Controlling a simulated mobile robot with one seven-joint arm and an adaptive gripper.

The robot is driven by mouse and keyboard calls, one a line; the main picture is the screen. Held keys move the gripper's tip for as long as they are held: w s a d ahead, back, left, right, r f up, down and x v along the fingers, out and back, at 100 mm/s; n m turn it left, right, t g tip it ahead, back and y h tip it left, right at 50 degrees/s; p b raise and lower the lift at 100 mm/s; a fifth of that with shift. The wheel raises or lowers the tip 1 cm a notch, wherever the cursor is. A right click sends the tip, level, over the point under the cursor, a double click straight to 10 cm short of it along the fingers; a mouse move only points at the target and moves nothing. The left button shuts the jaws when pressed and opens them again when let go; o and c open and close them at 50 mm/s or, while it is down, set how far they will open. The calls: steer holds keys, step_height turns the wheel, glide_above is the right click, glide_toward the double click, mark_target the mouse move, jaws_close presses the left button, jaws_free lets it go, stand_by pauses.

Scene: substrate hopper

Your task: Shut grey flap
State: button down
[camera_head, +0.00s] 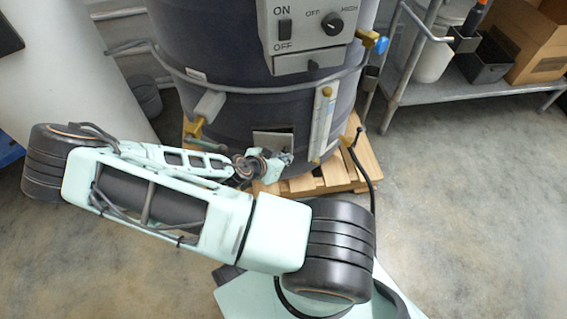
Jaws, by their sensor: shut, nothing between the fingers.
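The grey flap (271,141) shows as a small light plate low on the front of the dark round hopper (235,110). Its lower part is hidden behind the end of my arm. A dark area shows along its right side, and I cannot tell how far it stands open. My gripper (286,158) is shut and empty at the flap's lower right. It looks close to the flap, but I cannot tell whether they touch.
The hopper stands on a wooden pallet (362,165). A control box (305,28), a valve with a grey body (209,104) and a clear sight gauge (322,124) surround the flap. A metal shelf (470,93) stands at right. The right floor is clear.

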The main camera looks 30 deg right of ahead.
steer(key=shift+w+d, duration=0.5)
steer(key=shift+d, duration=0.35)
